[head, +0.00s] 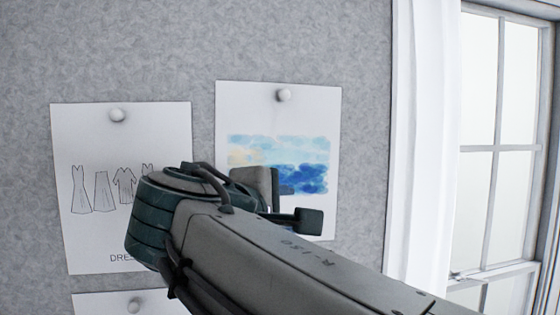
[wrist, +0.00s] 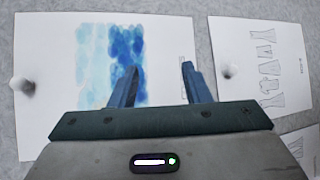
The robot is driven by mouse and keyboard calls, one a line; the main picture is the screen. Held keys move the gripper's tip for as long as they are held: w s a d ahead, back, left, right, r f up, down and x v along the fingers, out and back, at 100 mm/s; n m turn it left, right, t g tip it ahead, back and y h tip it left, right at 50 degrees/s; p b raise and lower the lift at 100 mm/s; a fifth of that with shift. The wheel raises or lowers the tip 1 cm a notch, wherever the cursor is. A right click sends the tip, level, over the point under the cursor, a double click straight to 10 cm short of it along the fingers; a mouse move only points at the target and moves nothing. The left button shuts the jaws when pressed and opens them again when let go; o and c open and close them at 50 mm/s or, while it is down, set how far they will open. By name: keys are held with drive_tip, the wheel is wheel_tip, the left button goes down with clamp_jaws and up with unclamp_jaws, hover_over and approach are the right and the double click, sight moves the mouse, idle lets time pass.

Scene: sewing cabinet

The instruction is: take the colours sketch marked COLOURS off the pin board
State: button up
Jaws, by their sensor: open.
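A white sheet with a blue and pale yellow watercolour patch (head: 285,165) hangs on the pin board, held by a round white pin (head: 284,95) at its top. No COLOURS lettering shows; my arm and gripper cover part of its lower area. The sheet also shows in the wrist view (wrist: 60,60), turned sideways with its pin (wrist: 22,86) at the left. My gripper (wrist: 158,76) is open, its two fingers apart in front of the sheet's lower part, with nothing seen between them. In the head view my gripper (head: 288,203) overlaps the lower painting; I cannot tell whether it touches the paper.
A dress sketch (head: 90,145) with its own pin (head: 118,115) hangs to the left. Another sheet (head: 100,303) is below it. In the wrist view a garment sketch (wrist: 245,50) hangs beyond the colours sheet's lower edge. A white curtain (head: 425,120) and window (head: 500,150) are at right.

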drive_tip(key=s+a+r+n+t+p, duration=0.1)
drive_tip(key=s+a+r+t, duration=0.15)
drive_tip(key=r, duration=0.55)
drive_tip(key=s+a+r+t, duration=0.2)
drive_tip(key=a+r, duration=0.1)
drive_tip(key=r, duration=0.4)
drive_tip(key=p, duration=0.3)
approach(282, 95)
drive_tip(key=w, duration=0.4)
drive_tip(key=shift+h, duration=0.3)
drive_tip(key=w+d+p, duration=0.1)
drive_tip(key=w, duration=0.1)
drive_tip(key=w+d+r+p, duration=0.1)
drive_tip(key=w+d, duration=0.1)
drive_tip(key=shift+w+d+r, duration=0.15)
drive_tip(key=shift+d+r, duration=0.05)
drive_tip(key=shift+w+f, duration=0.1)
drive_tip(key=shift+w, duration=0.25)
drive_tip(key=shift+s, duration=0.1)
drive_tip(key=shift+c, duration=0.3)
drive_tip(key=c, duration=0.9)
